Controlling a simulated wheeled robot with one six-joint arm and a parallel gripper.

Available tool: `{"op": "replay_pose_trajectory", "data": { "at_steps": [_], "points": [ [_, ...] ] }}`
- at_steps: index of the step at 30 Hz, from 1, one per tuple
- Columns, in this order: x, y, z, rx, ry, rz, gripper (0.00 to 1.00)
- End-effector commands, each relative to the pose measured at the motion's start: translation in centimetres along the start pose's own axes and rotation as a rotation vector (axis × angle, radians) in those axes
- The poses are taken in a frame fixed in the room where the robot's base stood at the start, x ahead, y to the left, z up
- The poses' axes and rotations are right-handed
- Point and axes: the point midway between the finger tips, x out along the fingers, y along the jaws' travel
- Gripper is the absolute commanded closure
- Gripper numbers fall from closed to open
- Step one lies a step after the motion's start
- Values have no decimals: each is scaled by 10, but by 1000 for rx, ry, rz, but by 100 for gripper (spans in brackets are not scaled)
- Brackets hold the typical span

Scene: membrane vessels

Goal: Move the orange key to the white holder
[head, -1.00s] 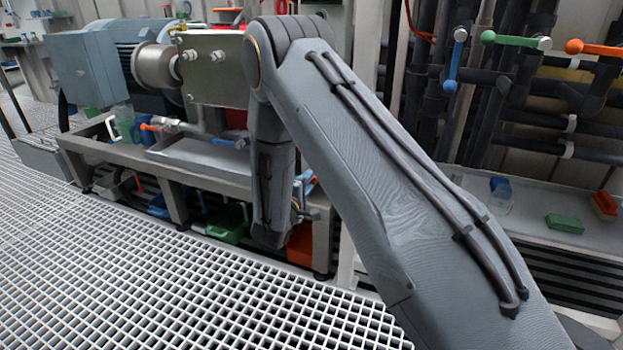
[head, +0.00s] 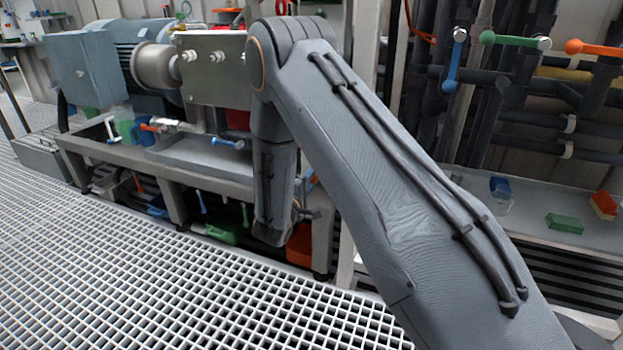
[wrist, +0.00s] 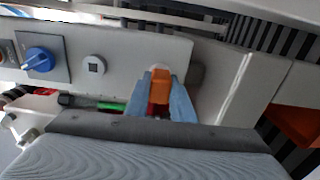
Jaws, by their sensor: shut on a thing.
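The orange key (wrist: 161,86) shows in the wrist view as an orange block between the two blue-grey fingers of my gripper (wrist: 160,92). My gripper is shut on it, in front of a pale grey panel (wrist: 130,46). A white round fitting with a dark square centre (wrist: 93,66) sits on this panel, left of the key and apart from it. A pale rounded shape behind the key's top is mostly hidden. I cannot tell which of these is the white holder. In the head view my arm hides the gripper and key.
A blue knob (wrist: 39,59) on a grey plate is at the left of the wrist view. An orange-red bin (wrist: 297,124) is at the right. In the head view, pipes with coloured valve handles (head: 515,40) stand right of my arm. The grating floor (head: 150,270) is clear.

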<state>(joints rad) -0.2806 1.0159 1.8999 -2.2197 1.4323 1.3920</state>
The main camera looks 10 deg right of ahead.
Motion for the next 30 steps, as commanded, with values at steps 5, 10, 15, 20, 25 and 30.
{"op": "replay_pose_trajectory", "data": {
  "at_steps": [5, 10, 15, 20, 25, 30],
  "points": [
    [4, 0, 0, 1, 0, 1, 100],
    [4, 0, 0, 0, 0, 0, 57],
    [3, 0, 0, 0, 0, 0, 57],
    [0, 0, 0, -1, 1, -1, 57],
    [-22, 1, -1, -3, 4, -1, 57],
    [-50, 1, -1, -3, 3, -1, 57]
  ]
}}
